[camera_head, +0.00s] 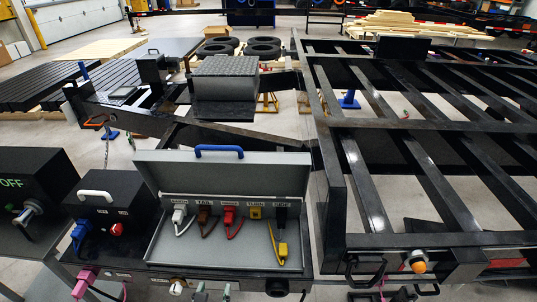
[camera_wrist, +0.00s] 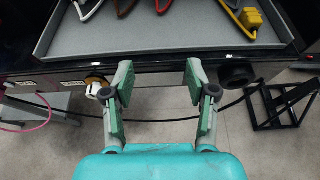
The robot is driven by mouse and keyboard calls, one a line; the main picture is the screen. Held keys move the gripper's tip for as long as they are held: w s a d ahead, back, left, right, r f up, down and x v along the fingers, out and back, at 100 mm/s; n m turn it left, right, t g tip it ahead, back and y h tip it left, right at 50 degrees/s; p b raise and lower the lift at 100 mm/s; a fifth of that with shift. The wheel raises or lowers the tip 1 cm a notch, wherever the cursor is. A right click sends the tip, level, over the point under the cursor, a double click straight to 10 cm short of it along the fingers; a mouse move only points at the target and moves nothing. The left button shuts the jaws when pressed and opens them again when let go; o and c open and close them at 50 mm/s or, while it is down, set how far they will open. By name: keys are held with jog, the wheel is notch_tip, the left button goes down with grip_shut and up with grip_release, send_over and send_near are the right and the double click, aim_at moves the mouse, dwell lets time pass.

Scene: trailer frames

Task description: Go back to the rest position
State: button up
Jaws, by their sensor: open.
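My gripper (camera_wrist: 159,82) is open and empty in the wrist view, its two green fingers wide apart. It is in front of the lower edge of an open grey box (camera_wrist: 160,50). Its fingertips (camera_head: 213,291) just show at the bottom of the head view, below the same grey box (camera_head: 160,252). The box has a raised lid with a blue handle (camera_head: 219,149). Inside are labelled plugs: a white one (camera_head: 179,214), a brown one (camera_head: 204,217), a red one (camera_head: 229,216) and yellow ones (camera_head: 281,250). Nothing touches the fingers.
A black box with a white handle (camera_head: 95,194) and a red knob (camera_head: 116,229) stands left of the grey box. A dark box marked OFF (camera_head: 35,180) is at the far left. A black trailer frame (camera_head: 337,190) fills the right. A black stand (camera_wrist: 280,103) is on the floor.

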jog(key=s+d+f+m+y, duration=0.1)
jog(key=s+d+f+m, duration=0.3)
jog(key=d, duration=0.3)
jog(key=s+d+f+m+g+y, duration=0.1)
jog(key=s+d+f+m, duration=0.1)
jog(key=s+d+m, duration=0.45)
jog(key=s+d+f+m+y, duration=0.1)
jog(key=s+d+f+m, duration=0.2)
jog(key=d, duration=0.6)
jog(key=s+d+r+m+t+h, duration=0.1)
jog(key=s+d+r+m, duration=0.4)
jog(key=m, duration=0.6)
jog(key=s+d+r+m+t+h, duration=0.1)
jog(key=s+d+r+m, duration=0.4)
jog(key=s+r+m, duration=0.4)
jog(key=s+m, duration=0.2)
jog(key=s, duration=0.1)
jog(key=shift+s+h, duration=0.25)
jog(key=shift+h, duration=0.05)
